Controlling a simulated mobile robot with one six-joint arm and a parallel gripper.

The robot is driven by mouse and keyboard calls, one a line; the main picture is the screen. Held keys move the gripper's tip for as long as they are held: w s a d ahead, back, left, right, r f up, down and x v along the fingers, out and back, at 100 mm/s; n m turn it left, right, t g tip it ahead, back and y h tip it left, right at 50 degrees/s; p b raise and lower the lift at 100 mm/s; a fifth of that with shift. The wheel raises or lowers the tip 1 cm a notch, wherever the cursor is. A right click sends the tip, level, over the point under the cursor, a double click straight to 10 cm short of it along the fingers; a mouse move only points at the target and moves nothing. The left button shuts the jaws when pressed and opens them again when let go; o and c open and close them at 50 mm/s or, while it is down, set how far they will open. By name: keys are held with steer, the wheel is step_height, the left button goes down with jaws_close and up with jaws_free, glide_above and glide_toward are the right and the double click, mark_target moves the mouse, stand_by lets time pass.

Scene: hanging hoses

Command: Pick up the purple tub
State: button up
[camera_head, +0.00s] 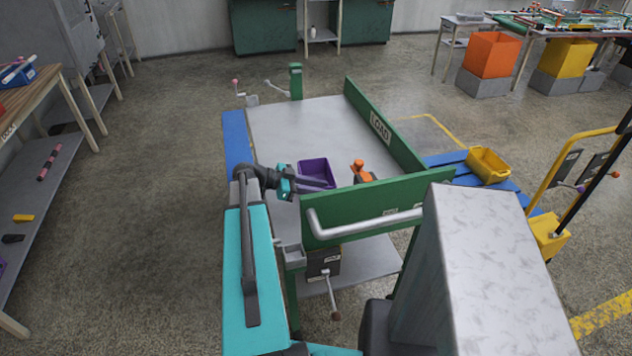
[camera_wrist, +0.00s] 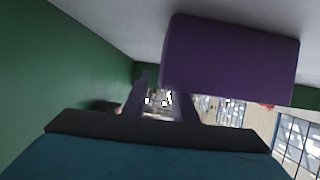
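The purple tub (camera_head: 316,168) stands upright on the grey top of the green cart, close to the cart's near green side board. My gripper (camera_head: 312,184) reaches in from the left at the tub's near side. In the wrist view, the tub (camera_wrist: 232,58) looks large and upside down at the upper right. My gripper (camera_wrist: 160,98) shows there with two dark fingers apart and a bright gap between them. The right finger overlaps the tub's edge; I cannot tell whether it touches. The tub does not appear between the fingers.
An orange-topped object (camera_head: 362,172) stands just right of the tub. Green boards, one marked LOAD (camera_head: 381,126), edge the cart's right and near sides. The cart top (camera_head: 300,120) is bare beyond the tub. A yellow tub (camera_head: 488,166) sits on a blue surface at the right.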

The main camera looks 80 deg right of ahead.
steer(key=shift+s+d+f, duration=0.1)
steer(key=shift+s, duration=0.05)
stand_by(0.4)
jaws_close()
